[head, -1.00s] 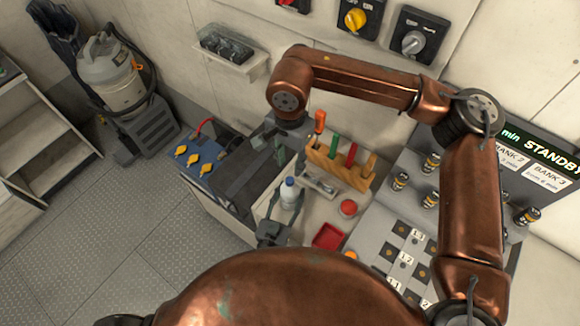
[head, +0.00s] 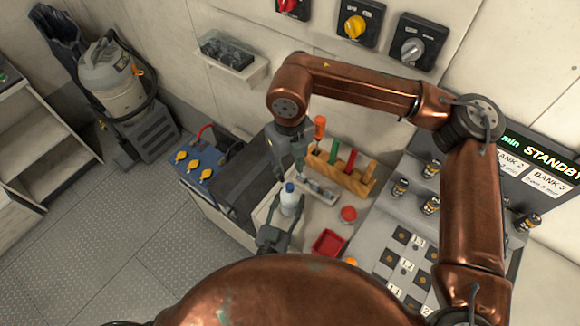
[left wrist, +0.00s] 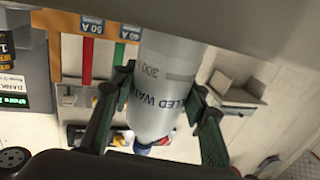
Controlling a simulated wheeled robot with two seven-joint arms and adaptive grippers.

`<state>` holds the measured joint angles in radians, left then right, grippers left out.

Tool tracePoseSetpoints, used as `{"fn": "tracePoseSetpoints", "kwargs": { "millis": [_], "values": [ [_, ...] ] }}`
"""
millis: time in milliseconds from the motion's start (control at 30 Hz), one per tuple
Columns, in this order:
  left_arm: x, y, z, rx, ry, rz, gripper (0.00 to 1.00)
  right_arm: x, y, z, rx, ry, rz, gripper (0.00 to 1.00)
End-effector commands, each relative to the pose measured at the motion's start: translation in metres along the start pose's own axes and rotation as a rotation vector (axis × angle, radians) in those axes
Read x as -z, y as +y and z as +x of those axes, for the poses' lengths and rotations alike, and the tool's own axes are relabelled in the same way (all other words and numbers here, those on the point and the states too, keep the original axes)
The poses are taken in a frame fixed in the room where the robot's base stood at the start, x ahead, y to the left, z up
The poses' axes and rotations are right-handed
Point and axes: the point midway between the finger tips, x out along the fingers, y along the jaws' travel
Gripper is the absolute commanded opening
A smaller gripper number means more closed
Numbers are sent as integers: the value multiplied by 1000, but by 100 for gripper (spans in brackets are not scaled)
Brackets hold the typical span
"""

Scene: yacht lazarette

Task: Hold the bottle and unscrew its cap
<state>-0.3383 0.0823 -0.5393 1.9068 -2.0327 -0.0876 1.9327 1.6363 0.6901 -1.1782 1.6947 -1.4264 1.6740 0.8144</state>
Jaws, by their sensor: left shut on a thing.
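The bottle (head: 289,202) is pale with a blue cap (head: 289,187). It stands upright over the light worktop in the head view. My left gripper (head: 280,228) is shut on the bottle from the near side. In the left wrist view the bottle (left wrist: 165,75) lies between the left fingertips (left wrist: 160,88), its printed side showing and its blue cap (left wrist: 143,149) toward the bottom. My right gripper (head: 296,168) points down just above and behind the cap, and a gap to the cap is hard to judge. Its finger opening is unclear.
A wooden rack (head: 341,172) with coloured-handled tools stands right behind the bottle. A red tray (head: 329,243) and a red round knob (head: 348,214) lie to the right. A blue box with yellow caps (head: 197,165) is at left. My copper arm hides the near area.

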Motion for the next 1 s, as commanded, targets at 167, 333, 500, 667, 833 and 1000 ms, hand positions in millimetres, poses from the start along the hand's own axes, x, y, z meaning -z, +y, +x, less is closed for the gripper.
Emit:
{"fn": "tracePoseSetpoints", "kwargs": {
  "millis": [167, 333, 500, 667, 833, 1000],
  "values": [
    [0, 0, 0, 1, -1, 0, 0, 0, 0, 0, 0, 0, 352, 32],
    [0, 0, 0, 1, -1, 0, 0, 0, 0, 0, 0, 0, 690, 32],
    [0, 0, 0, 1, -1, 0, 0, 0, 0, 0, 0, 0, 1026, 32],
    [0, 0, 0, 1, -1, 0, 0, 0, 0, 0, 0, 0, 1299, 32],
    [-1, 0, 0, 0, -1, 0, 0, 0, 0, 0, 0, 0, 1485, 32],
    [-1, 0, 0, 0, -1, 0, 0, 0, 0, 4, 0, 1, 1558, 32]
  ]
}}
